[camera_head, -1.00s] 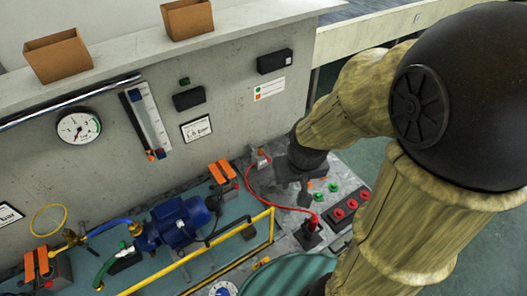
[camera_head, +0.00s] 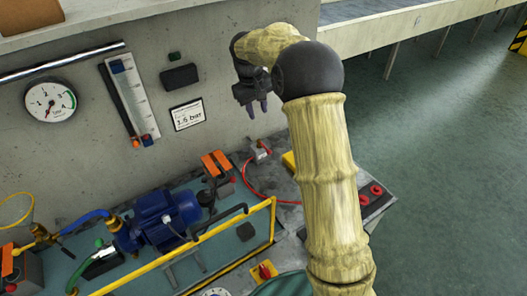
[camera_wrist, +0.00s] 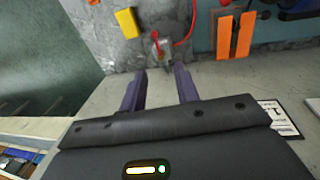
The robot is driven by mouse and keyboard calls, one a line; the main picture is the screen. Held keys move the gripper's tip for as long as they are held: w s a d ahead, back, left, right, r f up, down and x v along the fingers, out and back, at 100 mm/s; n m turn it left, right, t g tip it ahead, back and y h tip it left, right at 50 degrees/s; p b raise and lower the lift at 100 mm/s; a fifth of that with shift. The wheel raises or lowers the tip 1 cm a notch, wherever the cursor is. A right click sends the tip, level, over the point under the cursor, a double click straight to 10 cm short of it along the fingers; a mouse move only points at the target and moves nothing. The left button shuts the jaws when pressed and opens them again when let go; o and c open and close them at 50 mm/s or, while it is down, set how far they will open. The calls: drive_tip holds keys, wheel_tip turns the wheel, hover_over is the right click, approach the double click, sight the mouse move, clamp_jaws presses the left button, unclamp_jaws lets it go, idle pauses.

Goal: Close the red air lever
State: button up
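The red lever (camera_wrist: 158,38) shows on a small grey metal valve (camera_wrist: 162,48) in the wrist view, just beyond my fingertips. The valve also shows in the head view (camera_head: 261,151), on the bench near the wall, with a red hose (camera_head: 262,190) running from it. The exact angle of the lever is too small to tell. My gripper (camera_wrist: 159,70) is open and empty, its two dark fingers apart and pointing toward the valve. In the head view my gripper (camera_head: 257,110) hangs above the valve, close to the wall, apart from it.
Orange clips (camera_head: 216,164) stand left of the valve, and a yellow block (camera_wrist: 126,22) lies beside it. A blue pump (camera_head: 165,218) and yellow rail (camera_head: 200,240) are farther left. The grey wall (camera_head: 225,60) is close behind. My arm hides part of the button panel (camera_head: 370,198).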

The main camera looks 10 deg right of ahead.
sight(264, 146)
drive_tip(key=w+f+b, duration=0.1)
drive_tip(key=w, duration=0.1)
drive_tip(key=w+f+b, duration=0.1)
drive_tip(key=w+f, duration=0.1)
drive_tip(key=shift+w+a+f, duration=0.1)
drive_tip(key=shift+w+f, duration=0.1)
drive_tip(key=shift+w, duration=0.15)
drive_tip(key=d+f, duration=0.1)
drive_tip(key=f, duration=0.4)
drive_tip(key=d+f+p, duration=0.1)
drive_tip(key=f, duration=0.5)
drive_tip(key=w+d+f, duration=0.1)
drive_tip(key=f, duration=0.5)
drive_tip(key=shift+w+d, duration=0.1)
clamp_jaws()
